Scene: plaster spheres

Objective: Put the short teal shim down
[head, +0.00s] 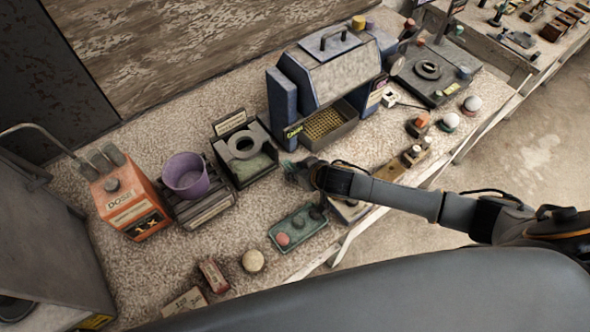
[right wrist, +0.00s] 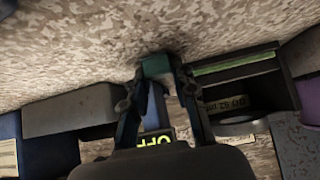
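My right gripper (head: 294,172) reaches in from the right in the head view, low over the table just in front of the blue cabinet. In the right wrist view its two fingers (right wrist: 158,72) are closed on a small teal block, the short teal shim (right wrist: 156,65), held at the fingertips. The speckled tabletop (right wrist: 90,40) lies right behind the shim. I cannot tell whether the shim touches it. In the head view the shim is too small and too covered by the gripper to make out clearly. My left gripper is not in view.
A black tray (head: 257,174) with a grey ring stands left of the gripper, and the blue cabinet (head: 283,108) behind it. A green tray (head: 283,246) with small balls lies in front. A purple pot (head: 186,175) and orange box (head: 128,205) are farther left.

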